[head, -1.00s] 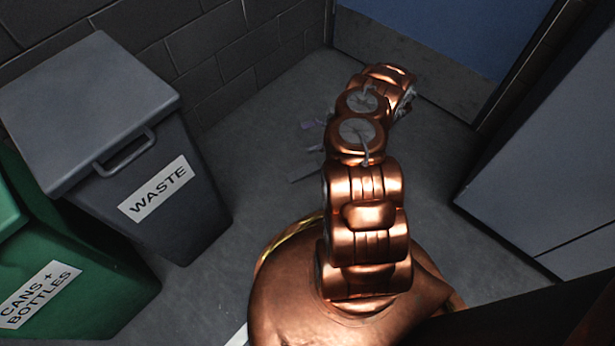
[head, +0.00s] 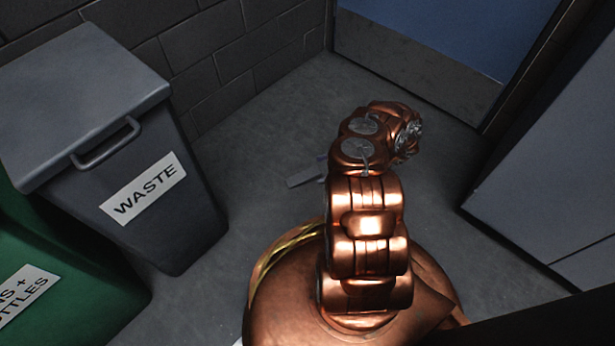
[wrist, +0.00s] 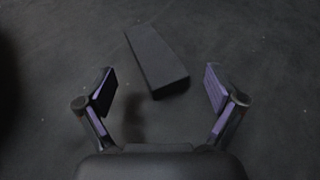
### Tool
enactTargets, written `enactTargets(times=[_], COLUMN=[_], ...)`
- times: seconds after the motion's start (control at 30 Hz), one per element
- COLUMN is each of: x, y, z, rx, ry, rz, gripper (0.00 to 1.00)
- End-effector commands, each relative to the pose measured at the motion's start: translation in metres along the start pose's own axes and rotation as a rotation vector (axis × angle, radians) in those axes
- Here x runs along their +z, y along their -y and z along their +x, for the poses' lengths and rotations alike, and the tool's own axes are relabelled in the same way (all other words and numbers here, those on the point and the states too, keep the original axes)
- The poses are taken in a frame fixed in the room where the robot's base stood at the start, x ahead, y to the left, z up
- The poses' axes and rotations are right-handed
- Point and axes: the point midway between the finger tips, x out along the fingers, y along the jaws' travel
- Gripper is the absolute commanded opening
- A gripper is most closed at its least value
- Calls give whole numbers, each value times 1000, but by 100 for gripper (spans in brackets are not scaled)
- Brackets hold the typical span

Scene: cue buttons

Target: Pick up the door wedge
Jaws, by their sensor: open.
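The door wedge (wrist: 157,58) is a dark grey, long tapered block on the floor in the wrist view. It lies at a slant, its thick end toward my gripper (wrist: 160,88). My gripper is open and empty, with purple-padded fingers spread to either side. The thick end of the wedge is near the gap between the fingertips; I see no contact. In the head view, the wedge (head: 303,178) shows as a small grey strip left of my arm. My gripper there is mostly hidden behind my arm, with only small bits of the fingers showing.
A grey waste bin (head: 150,195) stands at left, with a green bin (head: 60,265) in front of it. A block wall (head: 230,60) and a blue door (head: 430,35) are behind. A grey cabinet (head: 555,160) stands at right. The floor around the wedge is clear.

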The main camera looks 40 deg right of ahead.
Motion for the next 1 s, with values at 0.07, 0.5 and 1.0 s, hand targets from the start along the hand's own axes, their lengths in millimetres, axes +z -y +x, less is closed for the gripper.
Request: enactTargets(times=[0.07,0.5,1.0], x=[-4,-3,-3], y=[-2,-5,-5], z=[10,42,42], rx=[1,1,2], ry=[2,0,0], rz=[-1,-1,0], gripper=[93,93,49])
